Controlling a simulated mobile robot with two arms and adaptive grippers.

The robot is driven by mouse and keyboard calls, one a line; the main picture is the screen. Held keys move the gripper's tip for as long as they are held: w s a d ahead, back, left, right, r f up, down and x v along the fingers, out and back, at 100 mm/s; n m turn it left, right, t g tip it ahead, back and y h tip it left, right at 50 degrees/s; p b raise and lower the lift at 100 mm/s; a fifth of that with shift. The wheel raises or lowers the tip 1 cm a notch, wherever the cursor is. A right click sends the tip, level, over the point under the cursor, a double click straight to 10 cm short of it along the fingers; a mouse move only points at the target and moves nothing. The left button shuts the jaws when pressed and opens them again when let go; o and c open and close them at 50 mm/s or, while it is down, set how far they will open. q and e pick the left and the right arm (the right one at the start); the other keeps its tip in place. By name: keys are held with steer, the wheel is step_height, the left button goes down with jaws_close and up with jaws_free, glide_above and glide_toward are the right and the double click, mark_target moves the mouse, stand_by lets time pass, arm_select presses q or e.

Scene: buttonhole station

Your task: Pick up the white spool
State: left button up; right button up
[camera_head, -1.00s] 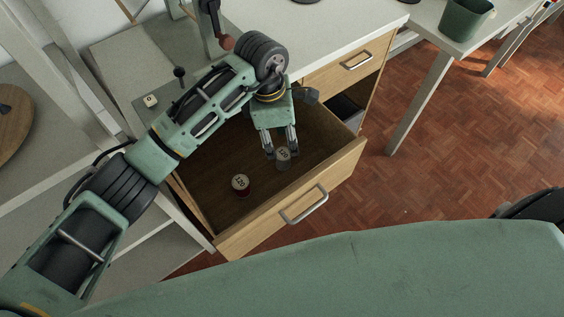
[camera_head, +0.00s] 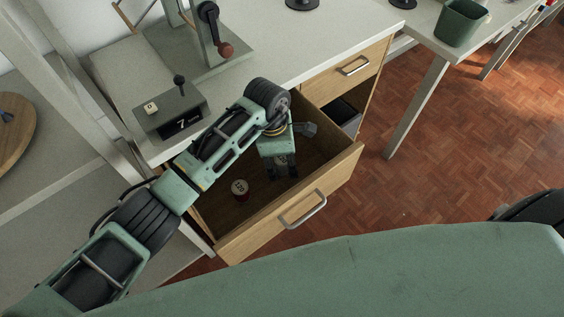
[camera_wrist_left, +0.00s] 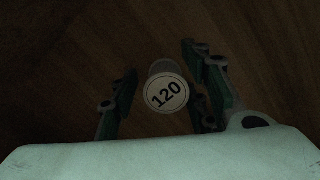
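The white spool (camera_wrist_left: 167,90) stands on the drawer floor in the left wrist view, its round end marked "120" facing the camera. My left gripper (camera_head: 281,177) points down into the open drawer (camera_head: 315,205) in the head view. Its fingers are open, one on each side of the spool, with a visible gap at the left finger; the gap on the right is narrower. In the head view the gripper hides the spool. My right gripper is not in view.
A red spool with a pale top (camera_head: 239,188) stands in the drawer left of my gripper. The drawer's walls surround the gripper. A counter device with a "7" display (camera_head: 180,119) stands on the bench behind my arm. A green bin (camera_head: 461,22) stands at the upper right.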

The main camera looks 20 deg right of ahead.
arm_select(q)
steer(key=c, duration=0.8)
